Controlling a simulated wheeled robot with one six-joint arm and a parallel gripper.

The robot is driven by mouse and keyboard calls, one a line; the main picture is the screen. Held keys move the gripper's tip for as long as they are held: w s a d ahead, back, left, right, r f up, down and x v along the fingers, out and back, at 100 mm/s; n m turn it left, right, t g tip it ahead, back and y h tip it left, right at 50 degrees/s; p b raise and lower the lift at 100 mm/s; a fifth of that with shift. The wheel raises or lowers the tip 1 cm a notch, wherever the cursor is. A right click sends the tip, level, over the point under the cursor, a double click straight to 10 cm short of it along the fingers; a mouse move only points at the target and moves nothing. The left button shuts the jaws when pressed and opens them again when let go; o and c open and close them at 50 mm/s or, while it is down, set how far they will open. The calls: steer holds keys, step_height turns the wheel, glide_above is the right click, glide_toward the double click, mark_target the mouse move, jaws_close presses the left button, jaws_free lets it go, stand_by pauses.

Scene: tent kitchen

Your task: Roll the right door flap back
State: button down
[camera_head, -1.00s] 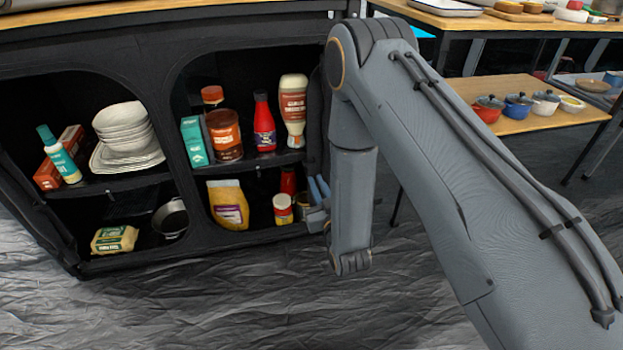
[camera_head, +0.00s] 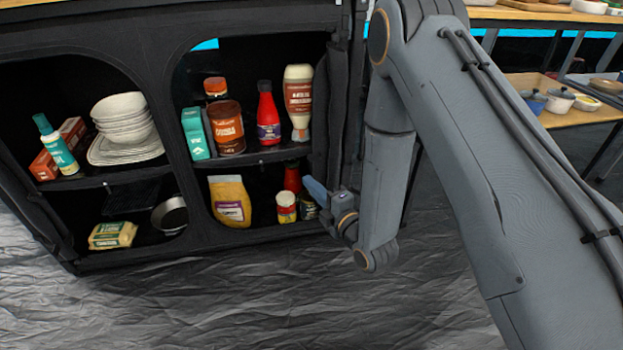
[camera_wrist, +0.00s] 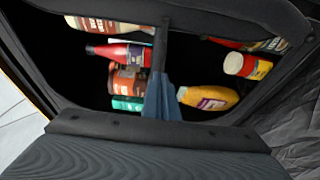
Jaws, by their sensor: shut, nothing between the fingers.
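The black fabric cabinet has two openings. The right opening is uncovered and its shelves show. Dark fabric that looks like the right door flap (camera_head: 337,100) stands gathered in a narrow upright bundle along the opening's right edge. In the wrist view, a dark fabric band (camera_wrist: 215,14) runs along the top, at that same side of the opening. My gripper (camera_head: 315,189) is at the lower right corner of the opening, its blue fingers together and pointing inward. In the wrist view my gripper (camera_wrist: 162,98) is shut and empty in front of the shelf edge. Whether it touches the fabric cannot be told.
A brown jar (camera_head: 227,128), a red bottle (camera_head: 267,115) and a sauce bottle (camera_head: 298,100) stand on the right upper shelf. Crumpled grey floor (camera_head: 230,300) in front is clear.

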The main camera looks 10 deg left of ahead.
steer(key=w+a+b, duration=0.2)
steer(key=w+b, duration=0.3)
steer(key=w, duration=0.3)
steer(key=shift+w, duration=0.15)
stand_by(0.4)
